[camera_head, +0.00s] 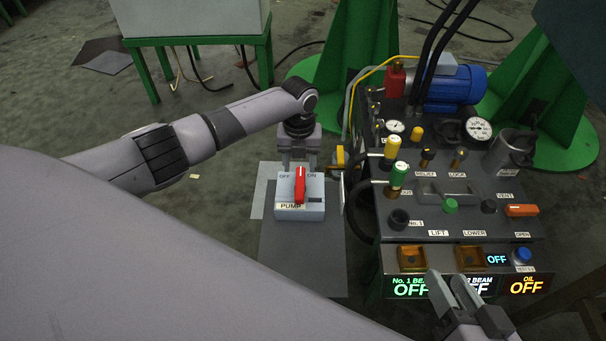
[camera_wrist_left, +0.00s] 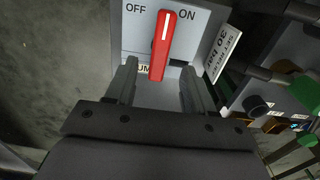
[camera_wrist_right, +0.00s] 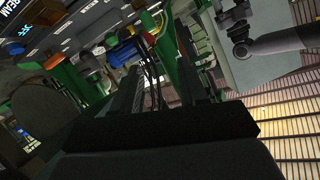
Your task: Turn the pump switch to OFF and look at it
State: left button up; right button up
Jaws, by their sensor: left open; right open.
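The pump switch box (camera_head: 287,208) is a pale box labelled PUMP, with a red handle (camera_head: 299,187) between the OFF and ON marks. In the left wrist view the red handle (camera_wrist_left: 164,45) stands nearly upright, its top leaning slightly toward ON. My left gripper (camera_head: 299,166) is over the far edge of the box. In the left wrist view its open fingers (camera_wrist_left: 159,70) straddle the handle's near end, with gaps on both sides; contact is not visible. My right gripper (camera_head: 446,279) is open and empty in front of the control panel, partly covering the No. 2 beam display.
The control panel (camera_head: 447,215) right of the switch carries several knobs, valves, gauges and a blue motor (camera_head: 455,88). Its lit displays read OFF. A yellow hose and dark cables run beside it. Green stands (camera_head: 345,50) are behind. Floor left of the switch is clear.

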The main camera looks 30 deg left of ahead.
aim_at(300, 182)
pick_arm(q)
notch_tip(300, 182, down, 6)
jog(key=shift+s+r+b, duration=0.1)
jog(key=shift+r+b, duration=0.1)
jog(key=shift+b, duration=1)
jog(key=shift+d+f, duration=0.1)
jog(key=shift+f, duration=0.3)
pick_arm(e)
jog(key=shift+s+d+f+n+t+h, duration=0.15)
jog(key=shift+d+n+t+h, duration=0.15)
jog(key=shift+d+n+t, duration=0.25)
jog(key=shift+d, duration=0.1)
pick_arm(q)
grip_shut()
